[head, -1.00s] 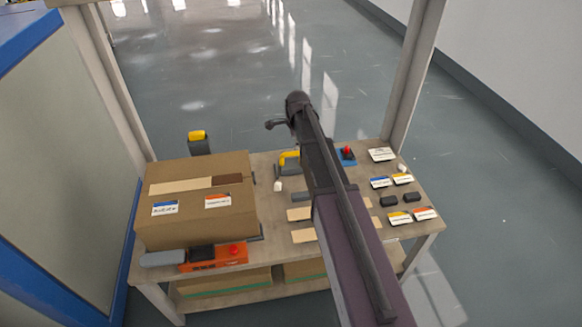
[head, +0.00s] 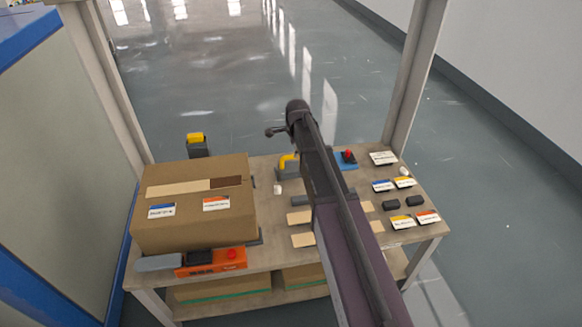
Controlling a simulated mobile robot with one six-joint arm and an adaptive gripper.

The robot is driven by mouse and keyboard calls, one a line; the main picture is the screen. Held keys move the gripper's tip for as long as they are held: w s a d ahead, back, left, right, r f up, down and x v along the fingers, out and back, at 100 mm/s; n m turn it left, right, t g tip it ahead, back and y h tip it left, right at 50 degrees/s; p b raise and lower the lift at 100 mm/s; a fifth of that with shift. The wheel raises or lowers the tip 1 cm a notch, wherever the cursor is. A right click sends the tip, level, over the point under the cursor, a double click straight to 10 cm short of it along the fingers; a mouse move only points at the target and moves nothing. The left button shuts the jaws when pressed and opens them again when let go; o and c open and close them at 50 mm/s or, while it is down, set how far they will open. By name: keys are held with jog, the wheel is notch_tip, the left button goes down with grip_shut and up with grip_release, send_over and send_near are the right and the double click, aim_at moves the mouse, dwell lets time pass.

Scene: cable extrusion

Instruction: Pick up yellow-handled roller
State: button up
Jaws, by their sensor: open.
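A yellow-handled tool that looks like the roller (head: 288,163) is at the back middle of the wooden table (head: 262,222), just left of my arm. My arm partly covers its right side. My gripper (head: 270,132) is the small dark part at the far end of the arm. It shows up and slightly left of the roller in the picture, apart from it and seemingly above the table. It is open and nothing shows in it. Its fingers are too small to make out clearly.
A cardboard box (head: 192,217) fills the table's left side, with an orange device (head: 212,261) in front. Another yellow-topped item (head: 197,142) stands behind the box. A red-buttoned blue item (head: 347,158), labels and small dark blocks lie right. Posts rise at the back corners.

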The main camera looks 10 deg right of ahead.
aim_at(292, 164)
jog(key=shift+w+a+f+b, duration=0.1)
jog(key=shift+w+f+b, duration=0.1)
jog(key=shift+f+b, duration=1.05)
jog(key=shift+w+a+f+b, duration=0.1)
jog(key=shift+w+f+b, duration=0.05)
jog(key=shift+f+b, duration=1)
grip_shut()
